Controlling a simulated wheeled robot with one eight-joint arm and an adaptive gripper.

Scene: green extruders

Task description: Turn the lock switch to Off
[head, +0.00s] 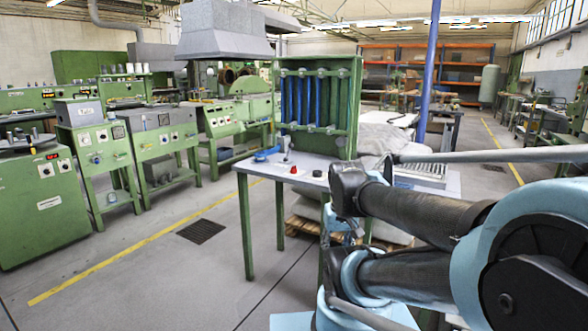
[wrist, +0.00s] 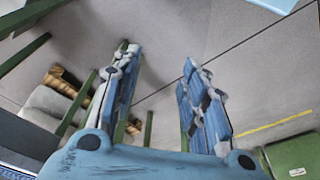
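No part that I can clearly identify as the lock switch shows in either view. In the head view a small red knob or button (head: 294,169) and a small black one (head: 317,173) sit on the grey top of the green-legged table (head: 262,166); I cannot tell if either is the switch. My gripper (wrist: 159,58) shows in the wrist view, its two blue and grey fingers apart with only floor seen between them. It points down at the floor, touching nothing that I can see. In the head view my arm hides part of the table's right side.
Green machines with dials and knobs (head: 100,137) line the left side. A green rack with blue bars (head: 318,100) stands on the table's back. A blue post (head: 429,70) rises behind. Floor is free at the front left, around a dark grate (head: 201,231).

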